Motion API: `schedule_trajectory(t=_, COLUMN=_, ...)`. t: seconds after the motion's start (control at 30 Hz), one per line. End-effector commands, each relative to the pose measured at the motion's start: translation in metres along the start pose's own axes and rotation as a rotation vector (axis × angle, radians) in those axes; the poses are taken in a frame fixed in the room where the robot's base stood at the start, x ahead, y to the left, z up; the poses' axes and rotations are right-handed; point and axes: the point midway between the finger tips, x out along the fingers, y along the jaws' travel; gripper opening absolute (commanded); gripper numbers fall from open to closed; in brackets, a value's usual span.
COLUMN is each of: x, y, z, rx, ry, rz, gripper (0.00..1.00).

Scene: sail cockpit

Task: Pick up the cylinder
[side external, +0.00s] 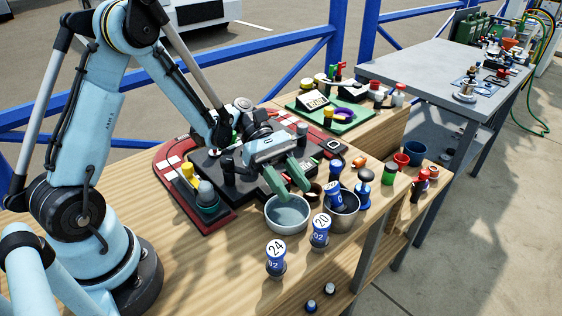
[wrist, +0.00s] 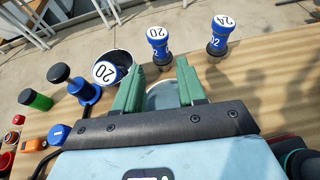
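Several blue cylinders with white numbered tops are in view, and I cannot tell which is the task's one. One marked 24 (side external: 276,262) stands at the table's front edge, also in the wrist view (wrist: 217,40). One marked 20 (side external: 320,236) stands beside it, also in the wrist view (wrist: 158,52). My gripper (side external: 294,188) has green fingers spread apart over a grey bowl (side external: 289,224). In the wrist view, my gripper (wrist: 159,72) shows nothing between its fingers but the bowl.
A black device on a red base (side external: 215,218) lies behind the bowl. A blue knobbed piece (side external: 363,190), a green cylinder (side external: 390,173) and red and blue cups (side external: 415,153) stand to the right. The wooden table (side external: 205,275) is clear at front left.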

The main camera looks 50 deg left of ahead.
Motion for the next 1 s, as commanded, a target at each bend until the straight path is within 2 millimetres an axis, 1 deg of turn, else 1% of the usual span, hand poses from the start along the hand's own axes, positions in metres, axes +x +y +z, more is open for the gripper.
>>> schedule_trajectory(t=0.03, x=0.01, y=-0.001, z=0.0, rx=0.002, ry=0.0, rz=-0.005, gripper=0.4)
schedule_trajectory(t=0.1, x=0.022, y=-0.001, z=0.0, rx=0.004, ry=0.0, rz=-0.005, gripper=0.4)
schedule_trajectory(t=0.23, x=0.042, y=0.0, z=0.0, rx=0.003, ry=0.001, rz=-0.003, gripper=0.4)
schedule_trajectory(t=0.3, x=0.049, y=0.0, z=0.0, rx=0.003, ry=0.001, rz=-0.002, gripper=0.4)
schedule_trajectory(t=0.47, x=0.058, y=0.0, z=0.0, rx=0.003, ry=0.002, rz=-0.001, gripper=0.4)
schedule_trajectory(t=0.57, x=0.07, y=0.0, z=-0.002, rx=0.004, ry=0.002, rz=-0.002, gripper=0.4)
schedule_trajectory(t=0.7, x=0.09, y=0.0, z=-0.004, rx=0.004, ry=0.002, rz=-0.003, gripper=0.4)
schedule_trajectory(t=0.8, x=0.101, y=0.0, z=-0.004, rx=0.003, ry=0.002, rz=-0.002, gripper=0.4)
schedule_trajectory(t=0.9, x=0.106, y=0.0, z=-0.004, rx=0.002, ry=0.002, rz=0.0, gripper=0.4)
schedule_trajectory(t=1.0, x=0.107, y=0.0, z=-0.004, rx=0.002, ry=0.002, rz=0.001, gripper=0.4)
